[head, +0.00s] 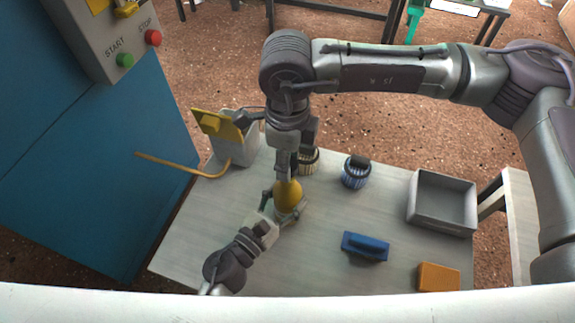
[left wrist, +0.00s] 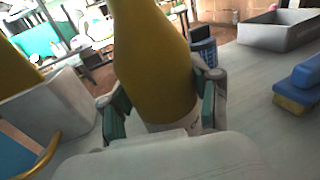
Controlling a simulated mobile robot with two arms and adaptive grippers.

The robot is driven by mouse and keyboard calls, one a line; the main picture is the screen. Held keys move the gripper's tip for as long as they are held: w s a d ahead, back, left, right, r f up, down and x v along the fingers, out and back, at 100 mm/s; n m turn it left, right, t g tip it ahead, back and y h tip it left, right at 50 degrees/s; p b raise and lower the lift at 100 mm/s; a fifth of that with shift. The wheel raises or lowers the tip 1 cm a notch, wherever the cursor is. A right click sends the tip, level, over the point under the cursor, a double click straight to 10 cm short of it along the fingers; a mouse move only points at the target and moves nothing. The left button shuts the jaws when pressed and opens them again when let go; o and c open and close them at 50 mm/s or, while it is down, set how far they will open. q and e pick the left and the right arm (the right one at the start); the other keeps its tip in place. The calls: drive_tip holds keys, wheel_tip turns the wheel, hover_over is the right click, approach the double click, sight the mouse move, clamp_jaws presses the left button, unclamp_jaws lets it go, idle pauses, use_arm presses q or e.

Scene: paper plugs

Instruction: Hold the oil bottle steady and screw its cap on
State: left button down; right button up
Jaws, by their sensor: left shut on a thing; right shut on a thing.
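The yellow oil bottle (head: 288,194) stands upright on the table, and its lower body fills the left wrist view (left wrist: 155,60). My left gripper (head: 284,208) is shut around the lower part of the bottle, with a finger on each side. My right gripper (head: 290,168) points down from above at the bottle's top and is shut. The cap is hidden by the right gripper's fingers, so I cannot tell how it sits on the neck.
A grey open tray (head: 442,225), a blue-handled brush (head: 365,247) and an orange block (head: 438,278) are on the right of the table. A white container (head: 235,150) with a yellow part stands back left.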

sight(287, 201)
drive_tip(key=shift+f, duration=0.7)
drive_tip(key=shift+f, duration=0.9)
drive_tip(key=shift+f, duration=0.55)
